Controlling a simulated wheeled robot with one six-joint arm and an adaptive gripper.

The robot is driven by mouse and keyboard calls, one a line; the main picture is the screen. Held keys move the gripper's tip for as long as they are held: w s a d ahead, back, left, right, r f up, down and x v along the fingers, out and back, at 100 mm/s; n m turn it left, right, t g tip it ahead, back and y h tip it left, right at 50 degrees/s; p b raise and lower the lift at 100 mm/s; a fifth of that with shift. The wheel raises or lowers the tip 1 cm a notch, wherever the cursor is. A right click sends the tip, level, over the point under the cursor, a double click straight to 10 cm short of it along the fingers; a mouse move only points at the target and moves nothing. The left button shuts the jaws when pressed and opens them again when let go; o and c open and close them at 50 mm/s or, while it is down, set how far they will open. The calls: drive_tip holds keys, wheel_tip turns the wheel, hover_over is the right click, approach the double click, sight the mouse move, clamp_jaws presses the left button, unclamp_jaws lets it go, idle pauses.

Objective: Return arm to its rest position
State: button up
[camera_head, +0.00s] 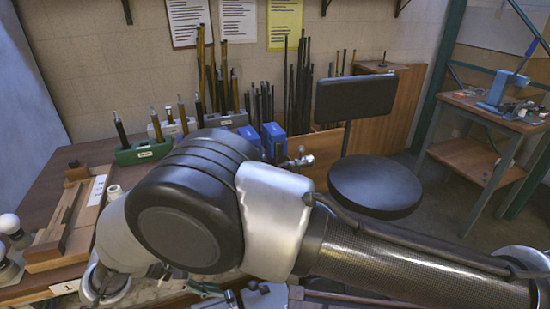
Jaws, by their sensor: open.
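My arm crosses the front of the view, with a large dark joint and a woven-dark link that runs to the right. My gripper is not in view. The arm hides much of the workbench (100,150). White bulb-like parts (10,224) stand at the left edge, beside a wooden fixture (52,250). A round metal-rimmed part shows at the lower left, partly cut off, and I cannot tell what it is.
A green holder (144,152) and blue bins (273,136) with upright rods stand at the back of the bench. A black stool (375,185) stands right of the bench. A side table (497,110) with a blue tool is at the far right. Open floor lies between them.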

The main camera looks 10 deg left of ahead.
drive_tip(key=d+f+n, duration=0.1)
drive_tip(key=s+d+f+n, duration=0.1)
drive_tip(key=f, duration=0.1)
drive_tip(key=shift+s+d+n+g, duration=0.1)
drive_tip(key=shift+d+n+g, duration=0.2)
drive_tip(key=shift+d, duration=0.1)
drive_tip(key=w+d+r+m+g+y, duration=0.15)
drive_tip(key=w+d+r, duration=0.25)
drive_tip(key=d+r, duration=0.5)
drive_tip(key=w+d+r+m+g+y, duration=0.1)
drive_tip(key=w+d+r+g+y, duration=0.15)
drive_tip(key=w+d+r, duration=0.4)
drive_tip(key=w+d+r+m+g+y, duration=0.1)
drive_tip(key=w+d+r+y, duration=0.2)
drive_tip(key=d+r, duration=0.7)
drive_tip(key=s+d+r+m+t+y, duration=0.1)
drive_tip(key=s+d+r+m+t, duration=0.1)
drive_tip(key=d, duration=0.8)
drive_tip(key=s+d+r+m+t, duration=0.2)
drive_tip(key=s+d+r+m, duration=0.1)
drive_tip(key=d+r, duration=0.4)
drive_tip(key=s+d+r+m+t+y, duration=0.1)
drive_tip(key=s+d+r+m, duration=0.2)
drive_tip(key=d, duration=0.9)
drive_tip(key=shift+s+d+r+m+t+y, duration=0.35)
drive_tip(key=shift+r+m, duration=0.35)
drive_tip(key=shift+m, duration=0.35)
